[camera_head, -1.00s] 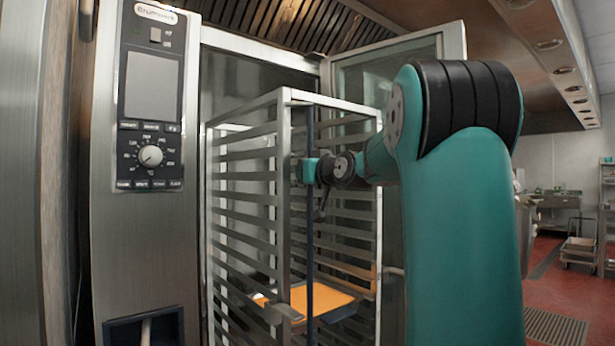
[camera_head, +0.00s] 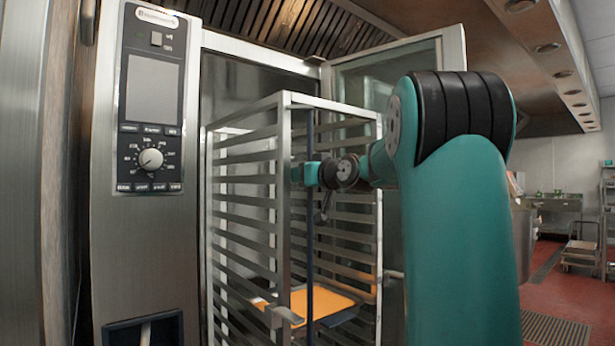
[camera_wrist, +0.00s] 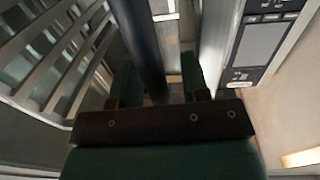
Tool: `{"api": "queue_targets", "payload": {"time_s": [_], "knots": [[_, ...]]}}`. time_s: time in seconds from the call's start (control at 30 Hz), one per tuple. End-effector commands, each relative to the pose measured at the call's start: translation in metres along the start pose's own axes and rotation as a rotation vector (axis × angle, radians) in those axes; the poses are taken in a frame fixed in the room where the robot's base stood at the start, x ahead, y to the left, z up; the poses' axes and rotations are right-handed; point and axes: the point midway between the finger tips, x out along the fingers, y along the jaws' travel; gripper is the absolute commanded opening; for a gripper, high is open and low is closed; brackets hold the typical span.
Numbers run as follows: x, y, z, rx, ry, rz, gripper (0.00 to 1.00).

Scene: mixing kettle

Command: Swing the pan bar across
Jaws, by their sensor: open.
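The pan bar (camera_head: 310,245) is a thin dark upright bar at the open front of the tall metal pan rack. In the wrist view the pan bar (camera_wrist: 140,38) runs down between the two green fingers of my gripper (camera_wrist: 157,76), closer to the left finger. My gripper (camera_head: 298,174) is open and reaches to the bar at about the rack's upper middle in the head view. I cannot tell whether a finger touches the bar. The bar's lowest part in the wrist view is hidden by the gripper body.
The rack (camera_head: 284,200) stands in front of an open oven. Its control panel (camera_head: 152,100) is at left and its glass door (camera_head: 385,75) stands open behind my arm. An orange-topped tray (camera_head: 325,302) sits low in the rack. Red floor (camera_head: 575,290) is open at right.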

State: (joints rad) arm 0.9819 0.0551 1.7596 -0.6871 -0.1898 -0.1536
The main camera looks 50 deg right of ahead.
Motion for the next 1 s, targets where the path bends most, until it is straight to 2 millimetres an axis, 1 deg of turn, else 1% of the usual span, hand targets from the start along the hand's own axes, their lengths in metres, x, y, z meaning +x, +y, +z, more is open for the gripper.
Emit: {"api": "queue_targets", "payload": {"time_s": [0.13,0.23,0.37,0.5,0.7,0.8,1.0], "knots": [[-0.007,0.000,0.000,-0.001,0.001,0.001,0.42],[-0.021,0.001,0.001,-0.002,0.001,0.003,0.42],[-0.052,0.002,0.002,-0.002,0.002,0.007,0.42],[-0.089,0.002,0.002,-0.003,0.002,0.010,0.42],[-0.133,0.003,0.001,-0.001,0.001,0.009,0.42],[-0.150,0.002,0.002,-0.001,0.000,0.008,0.42],[-0.169,0.001,0.001,-0.001,0.000,0.003,0.42]]}}
